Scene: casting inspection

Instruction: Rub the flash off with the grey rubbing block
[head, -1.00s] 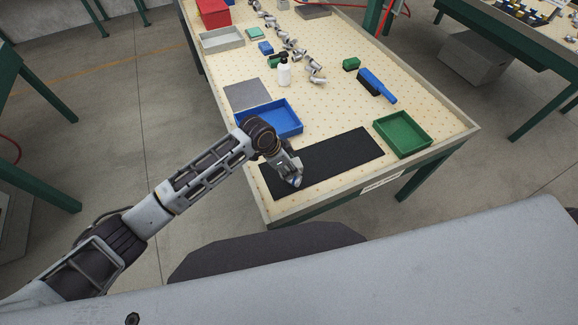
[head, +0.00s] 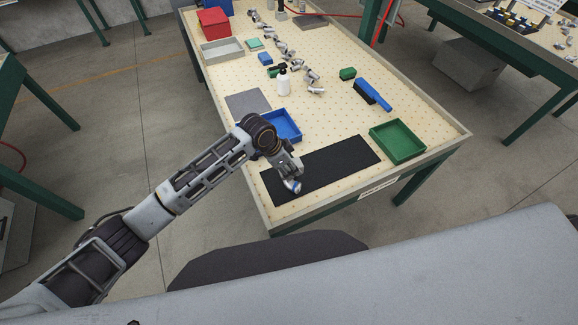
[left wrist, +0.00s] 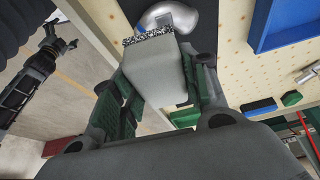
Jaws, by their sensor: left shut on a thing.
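My left gripper (head: 291,178) is low over the left part of the black mat (head: 335,163). In the left wrist view its green-padded fingers (left wrist: 160,88) are shut on a pale grey block (left wrist: 157,68) with a speckled black-and-white end, which looks like the rubbing block. A rounded silver casting (left wrist: 172,14) with a blue part shows just beyond that end, partly cut off by the picture's edge. I cannot tell whether block and casting touch. In the head view the gripper mostly hides both.
A blue tray (head: 297,137) stands behind the gripper, and a green tray (head: 421,149) stands right of the mat. The mat's right part is clear.

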